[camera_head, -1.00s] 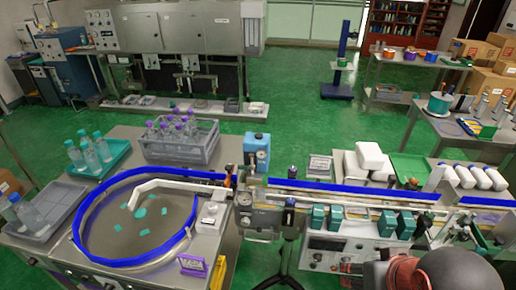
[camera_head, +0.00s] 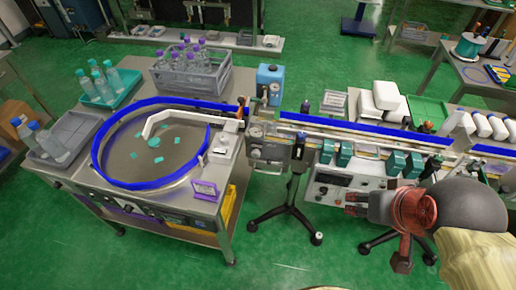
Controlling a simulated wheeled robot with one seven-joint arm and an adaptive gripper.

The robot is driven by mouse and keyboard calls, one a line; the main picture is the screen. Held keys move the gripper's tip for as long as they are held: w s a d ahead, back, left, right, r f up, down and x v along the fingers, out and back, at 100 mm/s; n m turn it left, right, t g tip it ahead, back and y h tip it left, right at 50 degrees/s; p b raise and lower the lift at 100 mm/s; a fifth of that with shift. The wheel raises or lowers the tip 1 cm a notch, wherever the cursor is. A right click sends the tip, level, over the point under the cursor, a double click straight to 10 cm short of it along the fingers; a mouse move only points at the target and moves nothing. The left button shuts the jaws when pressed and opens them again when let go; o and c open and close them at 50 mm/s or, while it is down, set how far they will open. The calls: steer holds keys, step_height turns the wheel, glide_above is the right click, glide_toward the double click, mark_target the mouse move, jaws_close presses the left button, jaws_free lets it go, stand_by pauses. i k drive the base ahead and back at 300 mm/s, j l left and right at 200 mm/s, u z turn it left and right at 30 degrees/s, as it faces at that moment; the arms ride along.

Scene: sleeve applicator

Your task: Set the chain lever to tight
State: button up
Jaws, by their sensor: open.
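The sleeve applicator's conveyor (camera_head: 345,131) runs from the round table toward the right. I cannot tell for sure which part is the chain lever; a small dark-topped handle (camera_head: 299,138) stands on the conveyor's front side, right of a round dial (camera_head: 256,131). My gripper (camera_head: 349,203) reaches in from the lower right, its reddish fingertips pointing left. It is open and empty, in front of the control box (camera_head: 335,186) below the conveyor. It appears apart from the handle, lower and to its right.
A round table with a blue rim (camera_head: 125,183) stands at left, with a purple-framed card (camera_head: 205,190) at its front. Teal blocks (camera_head: 345,153) line the conveyor's front. A grey crate of bottles (camera_head: 190,75) is behind.

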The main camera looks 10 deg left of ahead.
mark_target(269, 162)
steer(key=j, duration=0.5)
steer(key=i+j+u, duration=0.1)
steer(key=j, duration=0.35)
steer(key=i+j+u, duration=0.1)
steer(key=j, duration=0.35)
steer(key=i+j, duration=0.1)
steer(key=j, duration=0.4)
steer(key=i+j+u, duration=0.1)
steer(key=j, duration=0.35)
